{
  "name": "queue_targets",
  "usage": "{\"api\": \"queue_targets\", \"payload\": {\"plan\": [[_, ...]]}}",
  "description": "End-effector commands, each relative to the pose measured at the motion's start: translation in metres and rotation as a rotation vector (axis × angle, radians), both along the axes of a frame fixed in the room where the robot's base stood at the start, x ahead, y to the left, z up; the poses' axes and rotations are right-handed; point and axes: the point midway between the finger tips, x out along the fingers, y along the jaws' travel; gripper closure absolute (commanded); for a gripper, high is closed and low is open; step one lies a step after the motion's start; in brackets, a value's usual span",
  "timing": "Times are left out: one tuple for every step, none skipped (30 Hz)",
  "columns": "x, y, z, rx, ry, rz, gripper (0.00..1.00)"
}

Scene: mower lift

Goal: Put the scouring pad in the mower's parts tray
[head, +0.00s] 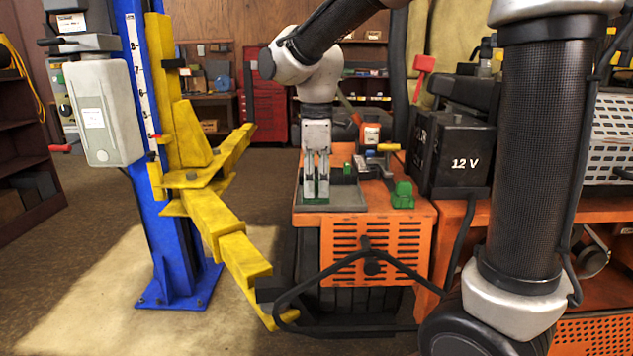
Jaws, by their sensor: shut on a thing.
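My gripper (317,192) points straight down over the grey parts tray (349,197) on the orange mower body. It is shut on the scouring pad (316,201), a thin green piece showing between and just below the fingertips. The pad is within the tray's outline, low over its left part. I cannot tell whether it touches the tray floor. The fingers hide part of the pad.
A green object (402,195) sits on the orange deck right of the tray. Small parts and a yellow-handled item (388,148) stand behind it. A black 12 V battery (458,155) is farther right. The yellow lift arm (215,222) and blue post (178,260) stand left.

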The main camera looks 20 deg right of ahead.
Motion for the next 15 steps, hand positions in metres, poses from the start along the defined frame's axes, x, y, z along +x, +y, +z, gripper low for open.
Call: {"api": "queue_targets", "payload": {"plan": [[-0.0001,-0.0001,-0.0019,-0.001,0.001,0.0,0.95],[-0.0001,-0.0001,-0.0019,0.0,0.0,0.0,0.72],[-0.0001,0.0,-0.0017,0.0,0.0,0.0,0.65],[-0.0001,-0.0001,-0.0017,0.0,0.001,0.0,0.59],[-0.0001,-0.0001,-0.0017,-0.001,0.001,0.0,0.54],[-0.0001,-0.0001,-0.0017,-0.001,0.001,0.0,0.54],[-0.0001,-0.0001,-0.0017,-0.001,0.001,0.0,0.54],[-0.0001,-0.0001,-0.0017,-0.001,0.001,0.0,0.54],[-0.0001,-0.0001,-0.0016,-0.001,0.001,0.0,0.54],[-0.0001,-0.0001,-0.0016,-0.001,0.001,0.0,0.54],[-0.0001,-0.0001,-0.0016,-0.001,0.001,0.0,0.54],[-0.0001,-0.0001,-0.0015,-0.001,0.001,0.0,0.54],[-0.0001,-0.0001,-0.0015,-0.001,0.001,0.0,0.54],[-0.0001,-0.0001,-0.0011,0.0,0.001,0.0,0.54],[0.0,0.0,0.0002,0.0,0.0,0.0,0.54]]}}
